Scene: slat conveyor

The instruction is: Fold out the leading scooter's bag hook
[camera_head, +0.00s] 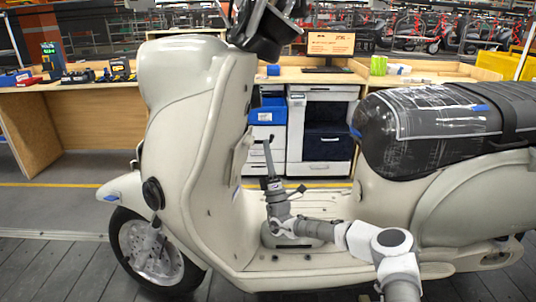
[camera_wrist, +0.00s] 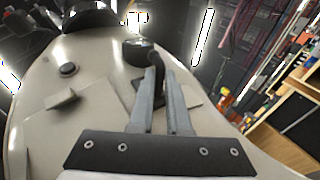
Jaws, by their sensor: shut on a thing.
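The cream scooter (camera_head: 200,150) stands side-on in the head view, its front wheel at the left. My gripper (camera_head: 268,143) reaches up from the footboard area, just behind the inner face of the front leg shield. In the wrist view my gripper (camera_wrist: 162,72) has its two grey fingers close together. They are shut on a small dark curved piece, which looks like the bag hook (camera_wrist: 157,62), in front of the cream panel. The fingers partly hide the hook, so how far it is folded out cannot be told.
A round dark part (camera_wrist: 138,50) and a small cream ledge (camera_wrist: 66,103) are on the panel near my fingers. The plastic-wrapped seat (camera_head: 425,130) is to the right. A wooden bench (camera_head: 90,105) and a white cabinet (camera_head: 322,130) stand behind.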

